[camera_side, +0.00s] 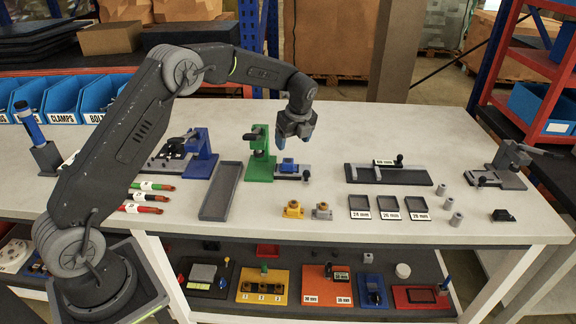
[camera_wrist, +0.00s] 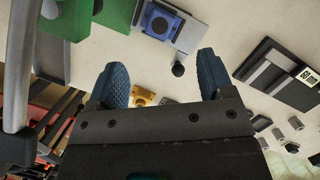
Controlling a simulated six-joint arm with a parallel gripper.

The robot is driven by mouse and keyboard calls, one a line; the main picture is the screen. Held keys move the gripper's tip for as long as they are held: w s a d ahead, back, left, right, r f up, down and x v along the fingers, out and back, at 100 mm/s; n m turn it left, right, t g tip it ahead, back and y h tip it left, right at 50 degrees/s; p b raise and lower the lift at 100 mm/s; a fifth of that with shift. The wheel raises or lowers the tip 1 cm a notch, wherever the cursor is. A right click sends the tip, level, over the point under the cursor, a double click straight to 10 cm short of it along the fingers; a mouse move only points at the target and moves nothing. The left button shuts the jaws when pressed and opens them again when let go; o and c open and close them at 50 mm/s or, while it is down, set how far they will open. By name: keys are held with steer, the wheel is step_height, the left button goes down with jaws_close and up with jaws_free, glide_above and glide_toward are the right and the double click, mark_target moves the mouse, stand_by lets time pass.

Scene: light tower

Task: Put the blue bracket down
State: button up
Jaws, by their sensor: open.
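The blue bracket (camera_side: 288,164) sits on a small grey plate (camera_side: 304,177) beside the green stand, in the side view. In the wrist view the blue bracket (camera_wrist: 158,22) lies near the top edge, flat on its grey plate (camera_wrist: 190,35), with a dark round knob at the plate's corner. My gripper (camera_side: 295,138) is above the bracket and apart from it in the side view. In the wrist view its blue-grey fingers (camera_wrist: 162,79) are spread wide with nothing between them. The bracket's underside is hidden.
A green stand (camera_side: 261,158) rises just left of the bracket. A blue fixture (camera_side: 202,150) and a long grey tray (camera_side: 221,190) are farther left. Yellow (camera_side: 293,209) and grey (camera_side: 322,211) pieces stand in front. A dark rail fixture (camera_side: 388,175) lies to the right.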

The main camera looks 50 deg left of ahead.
mark_target(289, 160)
steer(key=x, duration=0.9)
steer(key=shift+w, duration=0.15)
steer(key=c, duration=1)
steer(key=shift+w+r, duration=0.1)
steer(key=shift+c, duration=0.6)
